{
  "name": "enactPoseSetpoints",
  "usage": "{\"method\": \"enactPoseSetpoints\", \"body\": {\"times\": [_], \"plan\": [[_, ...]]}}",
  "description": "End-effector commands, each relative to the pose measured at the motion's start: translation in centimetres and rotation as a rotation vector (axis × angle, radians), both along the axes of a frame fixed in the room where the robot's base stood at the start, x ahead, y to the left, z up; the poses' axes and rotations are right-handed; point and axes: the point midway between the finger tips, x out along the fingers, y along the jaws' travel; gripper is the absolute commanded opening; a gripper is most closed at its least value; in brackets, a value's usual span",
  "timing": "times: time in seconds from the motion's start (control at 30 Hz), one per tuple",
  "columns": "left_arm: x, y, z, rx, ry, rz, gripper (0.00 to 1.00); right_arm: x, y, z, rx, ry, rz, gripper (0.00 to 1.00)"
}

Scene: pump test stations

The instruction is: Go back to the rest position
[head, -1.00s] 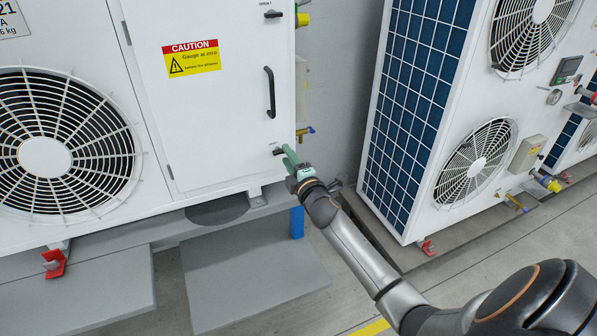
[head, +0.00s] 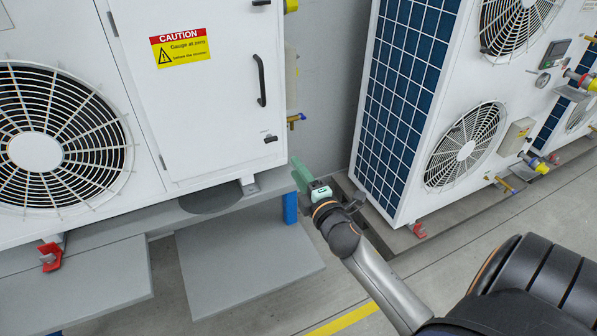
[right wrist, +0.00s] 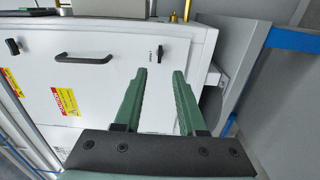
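My right gripper (head: 300,172) has green fingers and is right of the lower right corner of the white cabinet, in front of the grey gap between the two units. In the right wrist view its two fingers (right wrist: 160,95) stand apart with nothing between them, so it is open and empty. The cabinet door (head: 205,110) is closed against the unit, with a black handle (head: 261,80) and a small black latch (head: 270,139) below it. The latch also shows in the right wrist view (right wrist: 162,52), beyond the fingertips. My left gripper is not in view.
A second white unit (head: 408,180) with a blue grille stands to the right of my arm. A grey plinth (head: 160,212) and a grey step (head: 245,265) lie below the cabinet, with a blue post (head: 290,208) beside them. Open floor (head: 440,255) lies at the right.

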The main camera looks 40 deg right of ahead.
Motion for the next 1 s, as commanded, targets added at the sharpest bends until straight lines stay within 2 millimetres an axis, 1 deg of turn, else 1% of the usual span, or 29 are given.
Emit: {"method": "enactPoseSetpoints", "body": {"times": [0.37, 0.47, 0.57, 0.63, 0.67, 0.7, 0.77, 0.8, 0.87, 0.9, 0.97, 1.0], "plan": [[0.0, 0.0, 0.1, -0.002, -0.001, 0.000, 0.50, 0.0, 0.1, -0.1, 0.005, 0.002, 0.001, 0.40], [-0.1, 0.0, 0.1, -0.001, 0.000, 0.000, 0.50, -0.6, 1.0, -1.5, 0.075, 0.024, 0.012, 0.40], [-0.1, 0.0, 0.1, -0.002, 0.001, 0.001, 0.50, -2.4, 3.6, -4.7, 0.268, 0.084, 0.032, 0.40], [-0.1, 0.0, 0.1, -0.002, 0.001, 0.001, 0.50, -4.5, 6.4, -7.9, 0.470, 0.153, 0.041, 0.40], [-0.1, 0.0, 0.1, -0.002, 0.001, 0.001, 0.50, -5.6, 7.8, -9.3, 0.565, 0.189, 0.039, 0.40], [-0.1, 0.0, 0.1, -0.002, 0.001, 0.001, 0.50, -7.2, 9.7, -11.2, 0.696, 0.239, 0.033, 0.40], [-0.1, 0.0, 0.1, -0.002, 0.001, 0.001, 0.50, -9.9, 12.6, -13.6, 0.888, 0.318, 0.012, 0.40], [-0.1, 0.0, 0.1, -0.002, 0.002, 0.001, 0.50, -11.8, 14.6, -15.1, 1.011, 0.374, -0.010, 0.40], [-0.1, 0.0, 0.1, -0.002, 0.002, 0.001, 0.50, -14.7, 17.7, -16.9, 1.192, 0.460, -0.052, 0.40], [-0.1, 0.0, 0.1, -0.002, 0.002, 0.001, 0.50, -16.9, 19.7, -17.9, 1.309, 0.521, -0.087, 0.40], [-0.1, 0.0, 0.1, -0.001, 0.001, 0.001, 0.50, -20.1, 22.8, -19.0, 1.477, 0.613, -0.150, 0.40], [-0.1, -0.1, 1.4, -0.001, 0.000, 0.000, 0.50, -21.4, 23.9, -18.1, 1.550, 0.646, -0.182, 0.40]]}}
